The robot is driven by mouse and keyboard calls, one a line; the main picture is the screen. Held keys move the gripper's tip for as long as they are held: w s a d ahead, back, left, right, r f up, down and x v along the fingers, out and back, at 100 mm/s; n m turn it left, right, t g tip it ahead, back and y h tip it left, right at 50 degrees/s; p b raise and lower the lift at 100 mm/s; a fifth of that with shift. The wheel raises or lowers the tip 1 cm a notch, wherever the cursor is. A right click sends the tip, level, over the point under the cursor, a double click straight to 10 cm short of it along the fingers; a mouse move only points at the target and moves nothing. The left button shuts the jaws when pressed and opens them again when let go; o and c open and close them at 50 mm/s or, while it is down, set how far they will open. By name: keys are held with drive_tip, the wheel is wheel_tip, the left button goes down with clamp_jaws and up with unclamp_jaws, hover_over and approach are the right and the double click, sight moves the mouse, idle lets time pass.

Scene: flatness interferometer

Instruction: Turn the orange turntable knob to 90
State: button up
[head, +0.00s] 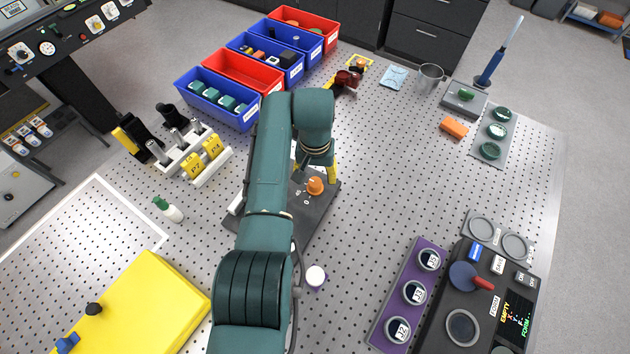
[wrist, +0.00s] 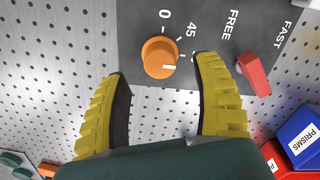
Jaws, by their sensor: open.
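The orange turntable knob (wrist: 160,56) sits on a dark grey panel (wrist: 205,22); it also shows in the head view (head: 315,186). In the wrist view its white mark points right, past the 45 label. Any label on that side is hidden behind my right finger. My gripper (wrist: 160,70) is open, with one yellow finger on each side of the knob's near side. Gaps show between the fingers and the knob, and I see no contact. In the head view my arm hides part of the panel and gripper.
A red lever (wrist: 253,73) stands on the panel close to my right finger, near the FREE and FAST labels. Blue and red bins (head: 215,98) stand behind the arm. A white-capped round item (head: 315,276) stands in front of the panel. Perforated table right of the panel is clear.

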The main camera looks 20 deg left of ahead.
sight(315, 182)
wheel_tip(315, 182, up, 8)
drive_tip(key=shift+f, duration=0.15)
idle(0.4)
